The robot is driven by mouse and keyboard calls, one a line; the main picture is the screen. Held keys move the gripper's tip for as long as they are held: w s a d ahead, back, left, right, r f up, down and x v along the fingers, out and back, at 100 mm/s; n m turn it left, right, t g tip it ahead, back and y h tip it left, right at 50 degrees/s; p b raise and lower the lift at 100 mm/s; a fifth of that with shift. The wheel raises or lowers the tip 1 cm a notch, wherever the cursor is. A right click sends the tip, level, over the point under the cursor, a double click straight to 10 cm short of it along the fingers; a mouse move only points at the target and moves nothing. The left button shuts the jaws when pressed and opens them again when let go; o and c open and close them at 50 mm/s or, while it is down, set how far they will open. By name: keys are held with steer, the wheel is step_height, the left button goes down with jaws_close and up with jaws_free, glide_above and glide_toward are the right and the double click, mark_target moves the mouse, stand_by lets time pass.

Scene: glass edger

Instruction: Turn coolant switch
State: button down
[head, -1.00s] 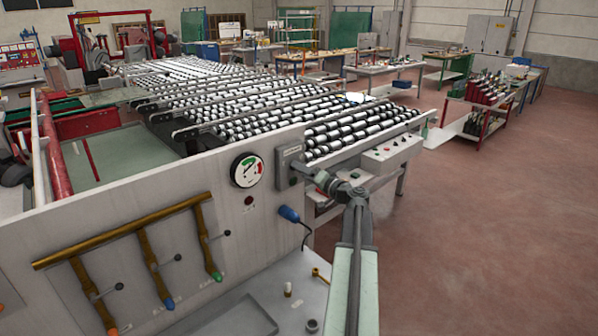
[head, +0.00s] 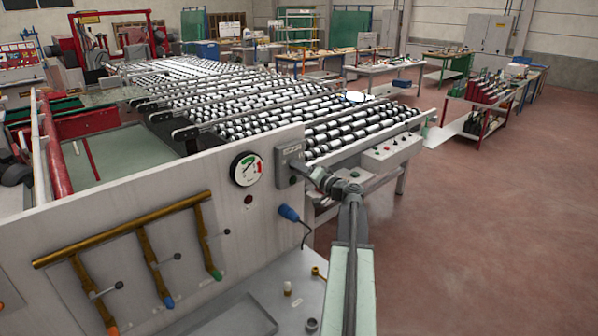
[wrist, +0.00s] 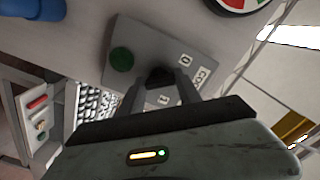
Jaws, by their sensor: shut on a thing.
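The coolant switch box (head: 287,153) is a small grey plate on the upright light-grey panel, right of the round gauge. In the wrist view the box (wrist: 190,58) sits tilted, with a green button (wrist: 122,59), a dark knob (wrist: 160,75) and small white labels reading 0 and part of a word. My gripper (head: 301,167) reaches the front of the box from the lower right. In the wrist view my gripper (wrist: 161,84) has its two fingers closed on the dark knob. The fingers hide part of the knob, so its exact angle is hard to tell.
The pressure gauge (head: 247,169) is left of the box, and a blue plug (head: 289,214) hangs below it. Brass pipes (head: 124,230) with levers run across the panel at left. A grey control box (head: 391,153) stands behind my arm.

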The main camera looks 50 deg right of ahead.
steer(key=shift+d+r+m, duration=0.1)
steer(key=shift+d+m, duration=0.05)
steer(key=shift+m, duration=7.65)
steer(key=c, duration=0.8)
jaws_free()
steer(key=shift+w, duration=0.1)
steer(key=shift+c, duration=0.2)
